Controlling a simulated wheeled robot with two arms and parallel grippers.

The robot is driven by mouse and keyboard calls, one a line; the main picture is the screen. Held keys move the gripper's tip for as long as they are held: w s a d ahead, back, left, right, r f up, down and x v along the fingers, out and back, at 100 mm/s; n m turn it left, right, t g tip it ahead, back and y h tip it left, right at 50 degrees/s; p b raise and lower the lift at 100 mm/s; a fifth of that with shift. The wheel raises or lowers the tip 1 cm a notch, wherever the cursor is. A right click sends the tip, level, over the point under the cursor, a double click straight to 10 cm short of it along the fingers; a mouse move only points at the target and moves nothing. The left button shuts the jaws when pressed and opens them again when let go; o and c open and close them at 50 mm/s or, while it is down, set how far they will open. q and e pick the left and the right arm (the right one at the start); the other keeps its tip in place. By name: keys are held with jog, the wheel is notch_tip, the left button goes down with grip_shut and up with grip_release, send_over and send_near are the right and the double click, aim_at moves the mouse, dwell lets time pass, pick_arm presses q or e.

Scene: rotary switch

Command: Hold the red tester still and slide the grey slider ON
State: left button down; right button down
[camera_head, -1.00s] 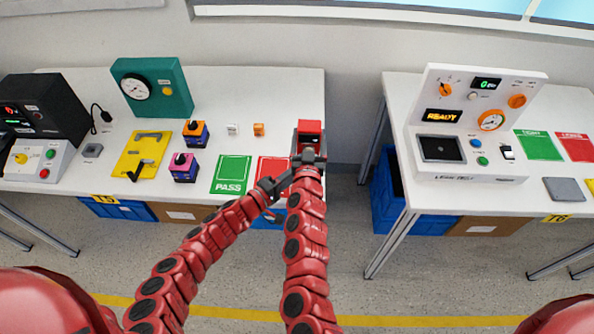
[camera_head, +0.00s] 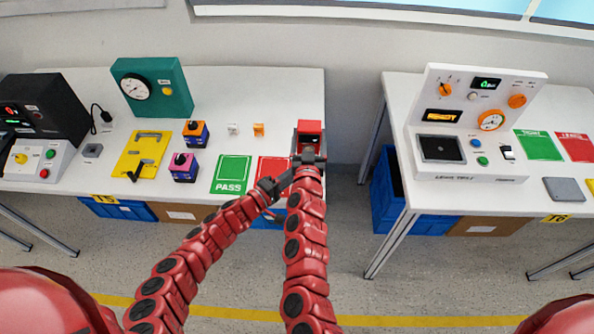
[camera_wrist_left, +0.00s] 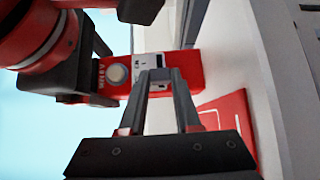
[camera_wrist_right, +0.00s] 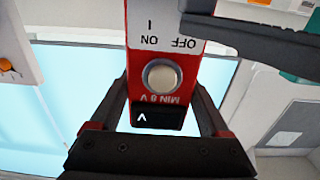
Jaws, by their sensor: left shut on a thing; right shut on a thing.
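The red tester (camera_head: 310,127) is at the right end of the left table. In the right wrist view the tester (camera_wrist_right: 155,55) shows a round silver button, a black window and a white plate marked ON and OFF. My right gripper (camera_head: 309,160) is shut on the tester's body, one finger on each side. My left gripper (camera_head: 287,176) reaches in from the left. In the left wrist view its fingertips (camera_wrist_left: 157,76) are closed together at the white plate, on the grey slider. The slider is mostly hidden by these fingers, so its exact position cannot be told.
A red mat (camera_head: 272,168) and a green PASS mat (camera_head: 231,174) lie left of the tester. Purple and orange boxes (camera_head: 185,167) stand further left. A gap separates this table from the right table (camera_head: 400,90) with its white console.

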pick_arm(q)
jog(key=shift+d, duration=1.5)
jog(key=c, duration=0.6)
grip_release()
jog(key=v, duration=1.2)
pick_arm(e)
grip_release()
